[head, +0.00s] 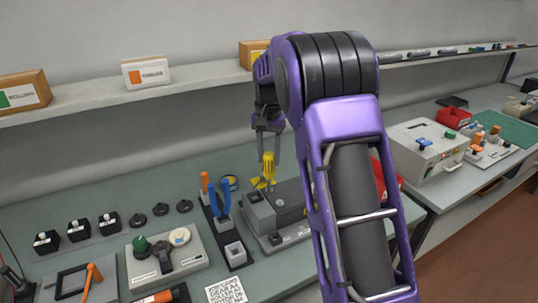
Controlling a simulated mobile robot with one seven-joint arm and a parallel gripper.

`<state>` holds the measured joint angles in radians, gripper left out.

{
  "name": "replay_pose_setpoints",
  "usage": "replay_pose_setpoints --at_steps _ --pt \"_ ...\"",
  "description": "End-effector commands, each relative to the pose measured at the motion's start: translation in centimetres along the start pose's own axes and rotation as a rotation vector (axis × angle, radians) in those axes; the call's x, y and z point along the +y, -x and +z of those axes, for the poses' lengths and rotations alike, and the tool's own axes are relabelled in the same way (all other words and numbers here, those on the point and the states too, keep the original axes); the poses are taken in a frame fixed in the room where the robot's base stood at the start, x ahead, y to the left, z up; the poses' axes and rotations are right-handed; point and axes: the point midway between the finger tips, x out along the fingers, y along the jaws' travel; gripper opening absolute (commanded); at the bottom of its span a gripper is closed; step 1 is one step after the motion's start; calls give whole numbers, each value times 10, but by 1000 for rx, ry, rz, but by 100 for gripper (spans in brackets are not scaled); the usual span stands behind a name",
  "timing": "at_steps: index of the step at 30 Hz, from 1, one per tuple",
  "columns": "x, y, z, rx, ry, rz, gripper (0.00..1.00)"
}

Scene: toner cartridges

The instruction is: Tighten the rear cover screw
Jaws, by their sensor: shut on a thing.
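My gripper (268,145) hangs over the middle of the bench, shut on the handle of a yellow screwdriver (268,164). The screwdriver is held nearly upright, with its lower end at the grey device (263,213) beneath it. I cannot tell whether its tip touches a screw. The rear cover screw is too small to make out. My purple arm hides the right part of the device.
A tool stand (237,254) with blue-handled pliers (222,197) and an orange-handled tool stands just left of the device. A grey fixture (168,258) with a green knob lies farther left. A shelf (110,101) with boxes runs along the wall. Red bins sit behind my arm.

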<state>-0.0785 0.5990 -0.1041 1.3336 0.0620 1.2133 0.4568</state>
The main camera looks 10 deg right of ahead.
Motion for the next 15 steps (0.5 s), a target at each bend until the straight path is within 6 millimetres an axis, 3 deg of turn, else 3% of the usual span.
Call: replay_pose_setpoints --at_steps 5,15 --pt "-1 -1 0 -3 -132 0 0" --pt "0 0 0 -1 -139 -1 0"
